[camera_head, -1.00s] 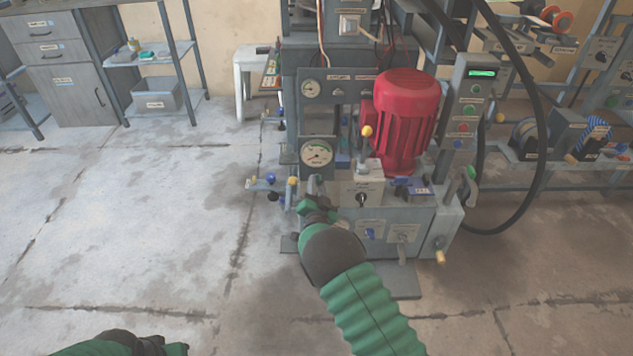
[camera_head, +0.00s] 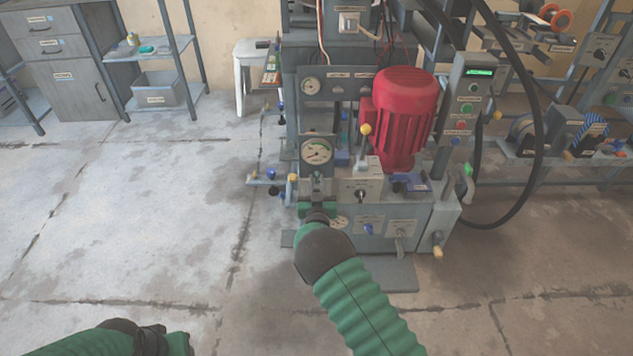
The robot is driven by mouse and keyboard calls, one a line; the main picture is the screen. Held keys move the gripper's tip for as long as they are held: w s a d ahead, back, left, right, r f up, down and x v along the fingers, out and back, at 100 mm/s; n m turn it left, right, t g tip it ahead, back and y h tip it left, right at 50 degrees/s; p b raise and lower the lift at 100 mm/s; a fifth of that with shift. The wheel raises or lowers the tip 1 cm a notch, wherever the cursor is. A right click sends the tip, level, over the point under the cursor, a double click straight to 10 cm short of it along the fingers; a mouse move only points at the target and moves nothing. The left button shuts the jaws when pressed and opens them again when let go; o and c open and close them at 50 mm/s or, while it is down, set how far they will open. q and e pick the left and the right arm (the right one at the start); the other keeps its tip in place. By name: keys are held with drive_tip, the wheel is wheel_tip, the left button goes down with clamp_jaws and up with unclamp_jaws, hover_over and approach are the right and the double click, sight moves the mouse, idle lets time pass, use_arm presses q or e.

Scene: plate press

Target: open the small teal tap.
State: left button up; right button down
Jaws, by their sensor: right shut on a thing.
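My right gripper (camera_head: 317,190) is at the front left of the press, just below the larger dial gauge (camera_head: 317,152). It is shut on a small part there. The small teal tap does not show clearly; the jaws and the green wrist hide the gripped part, which lies where the tap would be. My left gripper (camera_head: 165,342) is low at the left, cut by the bottom edge and far from the press; its jaws are not clear.
A red motor (camera_head: 402,115) stands on the press. A yellow-knobbed lever (camera_head: 366,130) rises beside my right gripper. Blue and yellow valve handles (camera_head: 272,175) stick out at the left. The floor at left is clear.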

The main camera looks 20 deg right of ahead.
drive_tip(key=shift+s+f, duration=0.1)
drive_tip(key=shift+f, duration=0.2)
drive_tip(key=c, duration=1.5)
unclamp_jaws()
drive_tip(key=shift+r, duration=0.1)
drive_tip(key=shift+r, duration=0.1)
drive_tip(key=shift+s+a, duration=0.1)
drive_tip(key=shift+s, duration=0.15)
drive_tip(key=p+v, duration=0.6)
drive_tip(key=v, duration=1)
drive_tip(key=shift+s, duration=0.1)
